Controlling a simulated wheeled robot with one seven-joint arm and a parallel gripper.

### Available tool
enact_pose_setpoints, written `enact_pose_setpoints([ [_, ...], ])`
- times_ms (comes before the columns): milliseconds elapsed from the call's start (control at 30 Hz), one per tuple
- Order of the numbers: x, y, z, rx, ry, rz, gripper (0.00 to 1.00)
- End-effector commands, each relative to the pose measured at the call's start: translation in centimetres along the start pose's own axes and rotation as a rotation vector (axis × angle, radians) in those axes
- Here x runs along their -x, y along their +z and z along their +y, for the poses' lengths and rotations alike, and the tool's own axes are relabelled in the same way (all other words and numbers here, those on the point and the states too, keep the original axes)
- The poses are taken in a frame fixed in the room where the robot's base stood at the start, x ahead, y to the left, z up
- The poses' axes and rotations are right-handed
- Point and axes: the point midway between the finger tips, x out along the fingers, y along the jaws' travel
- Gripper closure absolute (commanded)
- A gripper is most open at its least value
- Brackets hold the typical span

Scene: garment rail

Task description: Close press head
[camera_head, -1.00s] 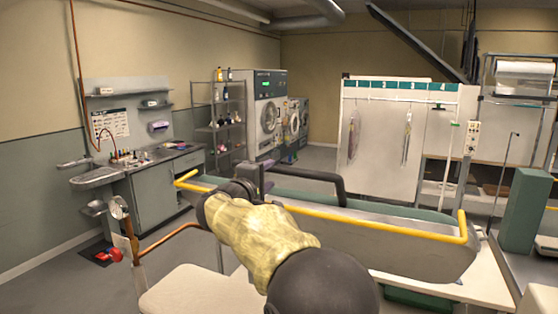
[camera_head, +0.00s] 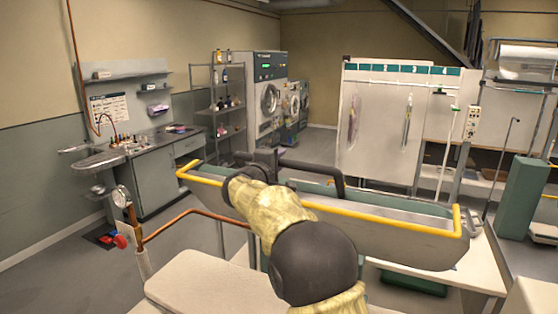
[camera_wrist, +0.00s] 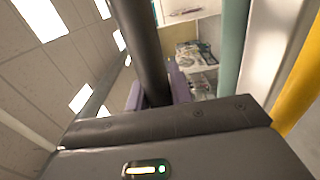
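The press head (camera_head: 395,235) is a long grey trough-shaped body with a yellow guard rail (camera_head: 380,222) and a black bar handle (camera_head: 310,168) on it. It shows in the middle of the head view, with a teal surface behind the rail. My gripper (camera_head: 265,158) is at the left end of the handle. In the wrist view the black handle (camera_wrist: 138,40) runs down between my purple fingertips (camera_wrist: 157,95), which sit close on both sides of it. The fingers look shut on the bar. My arm hides part of the press head's front and left.
A pale padded board (camera_head: 215,285) lies in front at lower left. A copper pipe with a gauge (camera_head: 120,196) stands left of it. A white table (camera_head: 470,275) is under the press head's right side. A teal column (camera_head: 524,198) stands at right.

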Motion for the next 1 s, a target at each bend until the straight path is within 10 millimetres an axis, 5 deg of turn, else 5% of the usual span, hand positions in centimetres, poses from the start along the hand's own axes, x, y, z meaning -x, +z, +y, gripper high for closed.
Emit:
enact_pose_setpoints([
  [567, 0.8, 0.1, -1.1, 0.000, 0.011, -0.003, 1.00],
  [1000, 3.4, 0.9, -3.7, 0.001, 0.074, -0.014, 1.00],
])
